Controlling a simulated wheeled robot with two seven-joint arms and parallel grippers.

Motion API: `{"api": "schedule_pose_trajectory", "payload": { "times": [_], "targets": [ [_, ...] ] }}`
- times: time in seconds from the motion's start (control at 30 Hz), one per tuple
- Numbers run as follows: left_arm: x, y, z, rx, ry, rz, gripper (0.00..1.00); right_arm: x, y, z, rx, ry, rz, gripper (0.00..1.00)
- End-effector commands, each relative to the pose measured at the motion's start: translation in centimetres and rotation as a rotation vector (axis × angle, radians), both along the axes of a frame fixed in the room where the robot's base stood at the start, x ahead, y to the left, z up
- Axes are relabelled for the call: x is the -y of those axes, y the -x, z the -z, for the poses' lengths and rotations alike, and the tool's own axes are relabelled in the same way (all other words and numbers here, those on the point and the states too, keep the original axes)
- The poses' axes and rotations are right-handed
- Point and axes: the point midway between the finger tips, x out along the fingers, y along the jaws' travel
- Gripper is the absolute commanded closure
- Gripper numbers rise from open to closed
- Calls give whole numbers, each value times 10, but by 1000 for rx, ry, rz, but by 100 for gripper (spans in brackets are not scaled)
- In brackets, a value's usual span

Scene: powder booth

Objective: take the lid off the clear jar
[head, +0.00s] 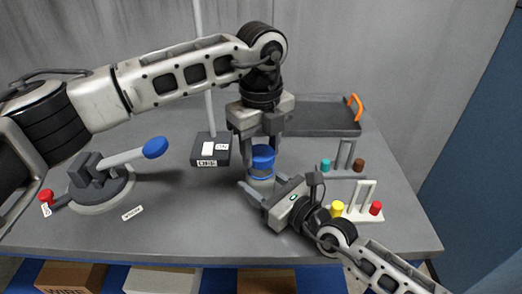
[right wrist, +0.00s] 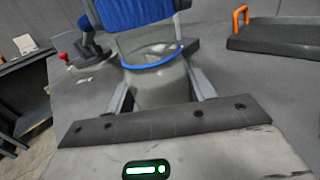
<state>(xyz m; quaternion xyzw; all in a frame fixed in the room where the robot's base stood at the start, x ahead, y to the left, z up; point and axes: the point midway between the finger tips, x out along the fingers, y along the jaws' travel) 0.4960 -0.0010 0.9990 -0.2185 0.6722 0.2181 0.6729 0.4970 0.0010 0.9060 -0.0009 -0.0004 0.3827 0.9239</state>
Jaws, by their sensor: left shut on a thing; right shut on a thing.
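The clear jar (right wrist: 160,88) stands on the grey table, with a blue ring (right wrist: 155,63) around its upper part. Its blue ribbed lid (head: 263,152) is above the body and also shows at the top of the right wrist view (right wrist: 135,12). A clear greyish band shows between lid and ring; I cannot tell whether the lid still touches the jar. My left gripper (head: 260,150) comes from above and is shut on the lid. My right gripper (head: 258,190) reaches in low from the right, shut on the jar body, with one finger on each side.
A dark box with labels (head: 209,150) and a thin pole stand left of the jar. A blue-ended lever device (head: 100,185) is farther left. A dark tray (head: 315,117) with an orange handle lies behind right. Small racks with coloured knobs (head: 357,212) stand close to my right gripper.

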Motion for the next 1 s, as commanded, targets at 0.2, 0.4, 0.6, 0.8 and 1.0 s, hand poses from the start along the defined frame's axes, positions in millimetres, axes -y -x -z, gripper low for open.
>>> {"api": "schedule_pose_trajectory", "payload": {
  "times": [0.2,0.4,0.6,0.8,1.0],
  "targets": [
    [0,0,-3,-1,1,0,80,0,0,0,0,1,0,100],
    [0,0,-3,0,0,0,80,0,0,0,0,1,0,100],
    [0,0,-20,3,1,0,80,0,0,0,0,1,0,100],
    [0,0,-42,1,1,0,80,0,0,0,0,1,0,100],
    [0,0,-43,-1,1,0,80,0,0,0,0,1,0,100]
  ]
}}
